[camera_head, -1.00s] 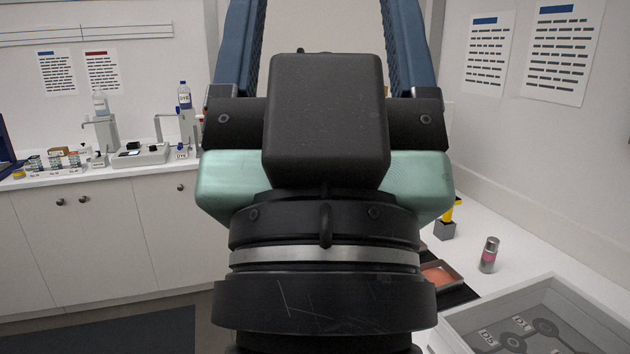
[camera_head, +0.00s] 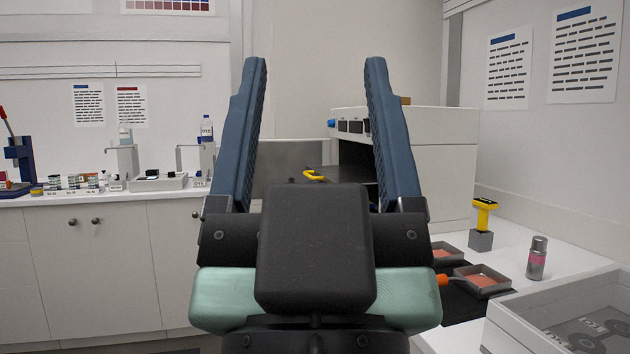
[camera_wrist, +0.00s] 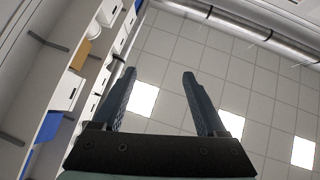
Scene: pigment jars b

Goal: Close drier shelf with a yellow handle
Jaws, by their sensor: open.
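The drier (camera_head: 447,150) is a white cabinet behind my gripper, right of the middle in the head view. A dark shelf (camera_head: 350,172) sticks out of its front toward the left, with a yellow handle (camera_head: 314,175) near its left end. The handle shows between my fingers in the picture, beyond the gripper. My gripper (camera_head: 315,62) points up, open and empty, apart from the handle. The gripper body hides the space below the shelf. In the wrist view my open fingers (camera_wrist: 159,73) have only ceiling between them; the drier is not recognisable there.
A grey panel (camera_head: 285,160) stands left of the drier opening. A left counter (camera_head: 110,195) holds bottles and small jars.

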